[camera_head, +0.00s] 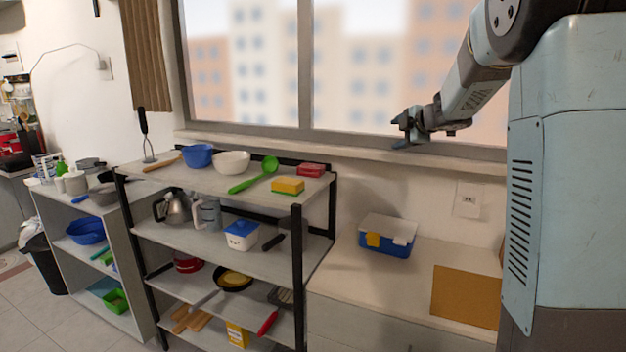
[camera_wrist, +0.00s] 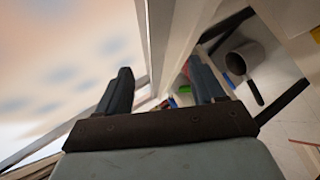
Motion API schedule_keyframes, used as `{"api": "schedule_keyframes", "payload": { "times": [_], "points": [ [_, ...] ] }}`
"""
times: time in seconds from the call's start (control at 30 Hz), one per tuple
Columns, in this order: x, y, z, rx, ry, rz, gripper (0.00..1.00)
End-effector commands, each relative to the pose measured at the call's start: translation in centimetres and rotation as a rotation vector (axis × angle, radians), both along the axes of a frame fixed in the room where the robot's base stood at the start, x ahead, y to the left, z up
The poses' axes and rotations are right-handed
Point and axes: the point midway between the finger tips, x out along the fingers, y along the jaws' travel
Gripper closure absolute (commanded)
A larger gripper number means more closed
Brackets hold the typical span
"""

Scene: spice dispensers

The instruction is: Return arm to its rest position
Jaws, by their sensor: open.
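My gripper (camera_head: 404,130) is at the end of my raised arm in the head view, in front of the window and above the sill. Its jaws are open and nothing shows between them. In the wrist view my gripper (camera_wrist: 160,88) shows two dark fingers set well apart, with the window on the left and the shelf on the right beyond them. My arm comes in from the upper right of the head view.
A shelf rack (camera_head: 215,176) holds bowls, a green ladle (camera_head: 255,176) and a yellow sponge (camera_head: 288,186). A blue-and-white box (camera_head: 387,238) and a brown board (camera_head: 466,295) lie on the counter (camera_head: 400,290). The window sill (camera_head: 350,146) runs close below my gripper.

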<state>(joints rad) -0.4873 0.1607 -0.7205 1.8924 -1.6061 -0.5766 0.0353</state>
Motion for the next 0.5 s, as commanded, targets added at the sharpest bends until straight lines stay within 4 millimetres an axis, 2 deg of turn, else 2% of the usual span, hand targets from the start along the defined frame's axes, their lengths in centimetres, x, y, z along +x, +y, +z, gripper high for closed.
{"api": "schedule_keyframes", "payload": {
  "times": [0.03, 0.2, 0.37, 0.5],
  "points": [
    [-1.0, -1.2, 1.3, 0.057, -0.024, -0.071, 0.32],
    [-4.4, -4.7, 4.1, 0.238, -0.062, -0.315, 0.32],
    [-9.0, -7.4, 5.1, 0.401, -0.043, -0.531, 0.32],
    [-14.0, -8.7, 4.8, 0.533, 0.011, -0.705, 0.32]
  ]
}}
